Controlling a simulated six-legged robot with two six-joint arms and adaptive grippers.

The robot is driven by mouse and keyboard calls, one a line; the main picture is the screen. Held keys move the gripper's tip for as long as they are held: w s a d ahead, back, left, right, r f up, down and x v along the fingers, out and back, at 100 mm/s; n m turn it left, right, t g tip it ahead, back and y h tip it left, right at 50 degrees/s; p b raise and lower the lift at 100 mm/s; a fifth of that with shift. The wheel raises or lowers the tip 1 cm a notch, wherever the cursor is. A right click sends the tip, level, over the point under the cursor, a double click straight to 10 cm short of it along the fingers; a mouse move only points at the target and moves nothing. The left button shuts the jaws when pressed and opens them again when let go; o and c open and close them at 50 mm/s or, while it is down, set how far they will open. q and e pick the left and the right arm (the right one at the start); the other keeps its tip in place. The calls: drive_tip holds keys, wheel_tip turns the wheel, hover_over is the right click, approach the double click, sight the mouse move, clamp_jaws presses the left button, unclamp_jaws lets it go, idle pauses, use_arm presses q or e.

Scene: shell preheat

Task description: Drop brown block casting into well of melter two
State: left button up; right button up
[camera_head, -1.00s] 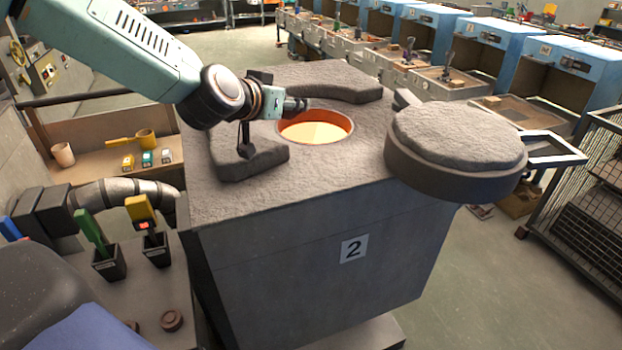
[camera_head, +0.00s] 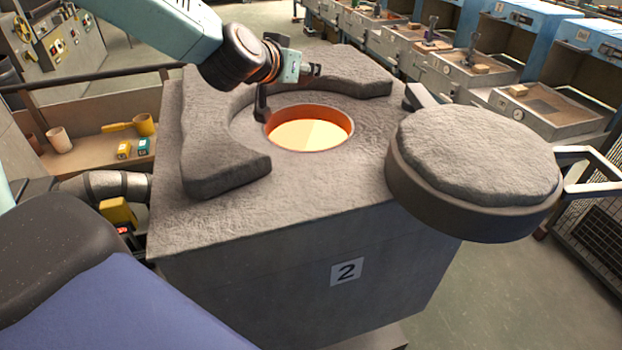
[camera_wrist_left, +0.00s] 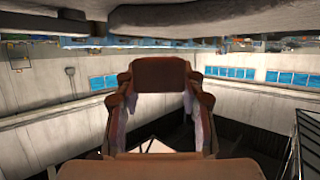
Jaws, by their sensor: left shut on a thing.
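My left gripper (camera_head: 314,70) reaches in from the upper left and shows just above the well in the head view. The casting is too small to make out in the head view. Melter two (camera_head: 300,265) is a grey box with a "2" plate on its front. Its round well (camera_head: 308,133) is open and glows orange and yellow. How far above or behind the well the gripper is, I cannot tell. My right gripper is not in view.
A thick grey lid (camera_head: 475,165) is swung aside at the melter's right. Rough raised slabs (camera_head: 225,170) edge the well at left and back. A wooden shelf (camera_head: 85,160) with cups stands at left. Blue cabinets (camera_head: 555,65) line the back right.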

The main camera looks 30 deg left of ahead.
use_arm(q)
drive_tip(key=shift+s+d+f, duration=0.15)
drive_tip(key=shift+s+f, duration=0.3)
drive_tip(key=shift+s, duration=0.05)
wheel_tip(320, 180, down, 4)
drive_tip(key=shift+s+f, duration=0.15)
drive_tip(key=shift+f, duration=0.05)
drive_tip(key=o, duration=0.8)
drive_tip(key=shift+o, duration=0.8)
drive_tip(key=shift+a, duration=0.2)
drive_tip(key=o, duration=0.4)
drive_tip(key=shift+w+f, duration=0.25)
drive_tip(key=shift+w, duration=0.1)
drive_tip(key=shift+c, duration=0.2)
drive_tip(key=v, duration=0.7)
drive_tip(key=shift+s, duration=0.3)
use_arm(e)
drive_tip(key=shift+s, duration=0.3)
